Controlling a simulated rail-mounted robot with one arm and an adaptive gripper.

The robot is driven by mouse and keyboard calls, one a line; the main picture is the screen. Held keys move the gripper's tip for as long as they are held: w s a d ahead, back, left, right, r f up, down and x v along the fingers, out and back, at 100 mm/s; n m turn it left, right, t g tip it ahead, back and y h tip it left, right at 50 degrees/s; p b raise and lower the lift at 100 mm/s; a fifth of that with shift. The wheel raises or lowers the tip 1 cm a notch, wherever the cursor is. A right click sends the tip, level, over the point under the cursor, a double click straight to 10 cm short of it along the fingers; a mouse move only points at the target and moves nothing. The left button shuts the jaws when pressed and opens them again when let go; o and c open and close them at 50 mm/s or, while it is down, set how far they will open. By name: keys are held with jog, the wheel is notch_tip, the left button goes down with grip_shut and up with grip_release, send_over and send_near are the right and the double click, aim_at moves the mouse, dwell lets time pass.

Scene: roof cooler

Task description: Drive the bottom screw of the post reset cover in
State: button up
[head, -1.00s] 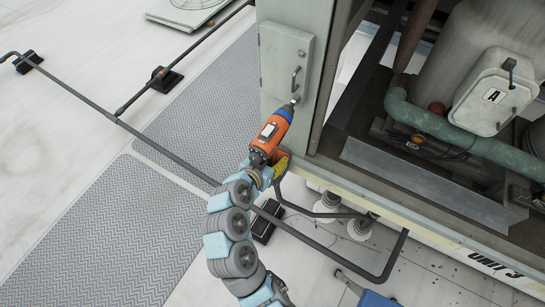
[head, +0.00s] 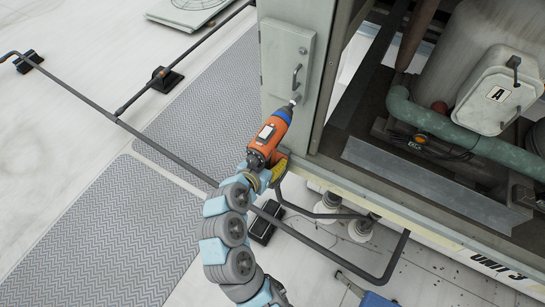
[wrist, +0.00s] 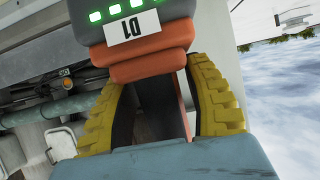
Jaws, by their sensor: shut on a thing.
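My gripper (head: 264,174) is shut on an orange power screwdriver (head: 269,139) with a blue collar. In the head view the driver points up and right, its tip by the lower end of the grey cover (head: 286,50) on the cabinet post. A small round screw head (head: 296,97) shows at the tip; whether the bit touches it I cannot tell. The bit is hidden there.
A dark handrail (head: 170,155) runs across below the arm and bends near the cabinet base. Grey walkway mats (head: 115,235) lie at left.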

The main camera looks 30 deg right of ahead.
jog(key=shift+s+a+b, duration=0.7)
jog(key=shift+s+a, duration=0.05)
jog(key=shift+a, duration=0.35)
jog(key=shift+s+a+b, duration=0.65)
jog(key=shift+s+a, duration=0.1)
jog(key=shift+a, duration=0.4)
jog(key=shift+r, duration=0.2)
